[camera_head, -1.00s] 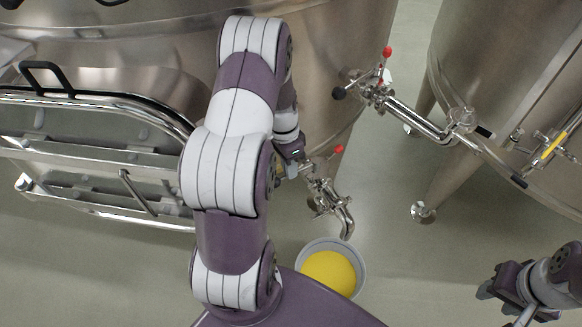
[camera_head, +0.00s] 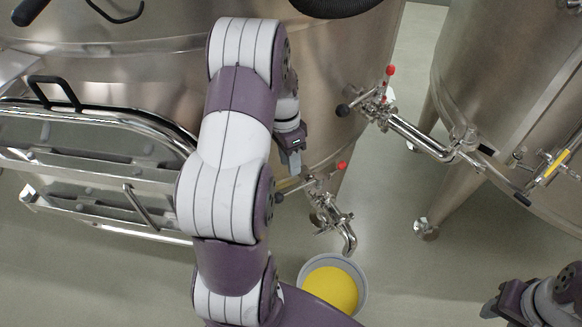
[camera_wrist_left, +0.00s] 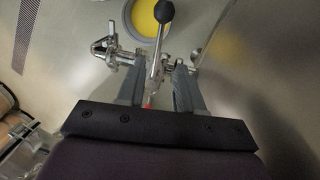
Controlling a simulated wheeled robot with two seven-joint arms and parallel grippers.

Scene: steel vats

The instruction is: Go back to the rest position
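My left arm reaches up the middle of the head view. Its gripper (camera_head: 290,158) is beside the large vat, just above the lower valve (camera_head: 325,205). In the left wrist view its two grey fingers (camera_wrist_left: 157,66) stand apart. The valve's black-knobbed lever (camera_wrist_left: 157,42) shows between and beyond them, and I see no grip on it. Under the spout is a grey bucket (camera_head: 361,290) with yellow contents (camera_head: 330,288); it also shows in the left wrist view (camera_wrist_left: 128,18). My right gripper (camera_head: 492,306) is at the lower right, its fingers unclear.
The large steel vat (camera_head: 340,60) fills the top left, with a hatch with metal bars (camera_head: 90,150) on its front. An upper valve with a pipe (camera_head: 415,133) leads to a second vat (camera_head: 500,70) at the right. Open floor (camera_head: 430,275) lies right of the bucket.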

